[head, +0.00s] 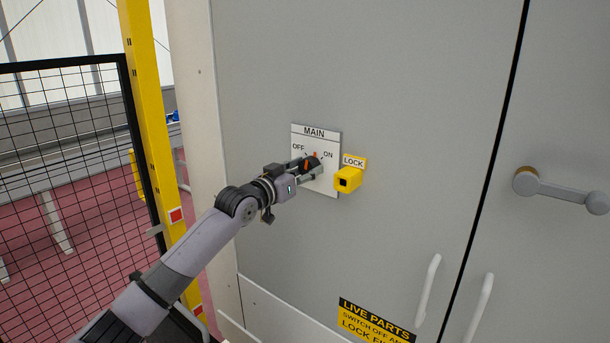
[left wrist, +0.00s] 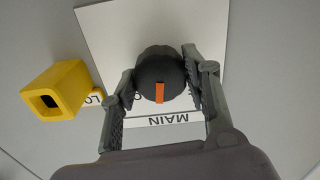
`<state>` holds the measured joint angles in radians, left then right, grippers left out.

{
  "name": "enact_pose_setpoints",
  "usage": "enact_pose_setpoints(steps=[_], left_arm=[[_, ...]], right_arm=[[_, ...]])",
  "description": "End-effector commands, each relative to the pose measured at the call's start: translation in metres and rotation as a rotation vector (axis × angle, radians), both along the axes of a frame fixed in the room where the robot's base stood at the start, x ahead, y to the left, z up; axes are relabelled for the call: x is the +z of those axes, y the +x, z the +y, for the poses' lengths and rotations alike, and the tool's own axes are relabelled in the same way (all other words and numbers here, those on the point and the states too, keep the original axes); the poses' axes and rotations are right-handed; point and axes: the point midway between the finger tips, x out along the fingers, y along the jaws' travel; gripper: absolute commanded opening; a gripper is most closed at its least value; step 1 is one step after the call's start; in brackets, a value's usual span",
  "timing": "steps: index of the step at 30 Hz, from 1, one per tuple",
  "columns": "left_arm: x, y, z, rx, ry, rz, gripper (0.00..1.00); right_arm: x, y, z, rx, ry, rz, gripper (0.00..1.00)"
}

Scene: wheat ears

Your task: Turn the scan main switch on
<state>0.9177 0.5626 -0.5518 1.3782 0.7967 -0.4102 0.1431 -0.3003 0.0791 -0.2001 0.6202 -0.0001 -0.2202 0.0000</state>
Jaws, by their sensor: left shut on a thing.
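The main switch is a round dark knob (head: 314,161) with an orange pointer, on a white plate (head: 328,184) marked MAIN, OFF and ON. The plate is on a grey cabinet door. My left gripper (head: 311,168) reaches it from the lower left and is shut on the knob. In the left wrist view the fingers (left wrist: 163,84) lie on both sides of the knob (left wrist: 157,66). There the orange pointer points toward the word MAIN, roughly between OFF and ON. The fingers hide part of the plate. My right gripper is not in view.
A yellow lock block (head: 348,178) juts out just right of the plate; it also shows in the left wrist view (left wrist: 58,90). Door handles (head: 428,290) are at the lower right, and a grey lever (head: 560,190) is far right. A yellow post (head: 150,100) and mesh fence stand left.

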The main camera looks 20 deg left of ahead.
Motion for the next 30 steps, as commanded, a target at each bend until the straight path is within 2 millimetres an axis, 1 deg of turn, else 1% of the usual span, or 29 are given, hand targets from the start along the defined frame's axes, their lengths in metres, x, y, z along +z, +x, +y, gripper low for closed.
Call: enact_pose_setpoints(steps=[6, 15, 22, 30], left_arm=[[0.0, 0.0, 0.001, 0.001, 0.197, -0.068, 0.15], [0.0, 0.0, 0.001, 0.001, 0.42, -0.149, 0.15], [0.0, 0.0, 0.0, 0.0, 0.53, -0.189, 0.15], [-0.001, 0.0, 0.001, 0.0, 0.586, -0.209, 0.15]], right_arm=[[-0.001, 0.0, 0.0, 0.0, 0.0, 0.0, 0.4], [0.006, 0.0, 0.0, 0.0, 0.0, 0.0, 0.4], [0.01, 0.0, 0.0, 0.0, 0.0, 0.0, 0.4], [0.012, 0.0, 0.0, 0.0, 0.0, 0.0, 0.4]])
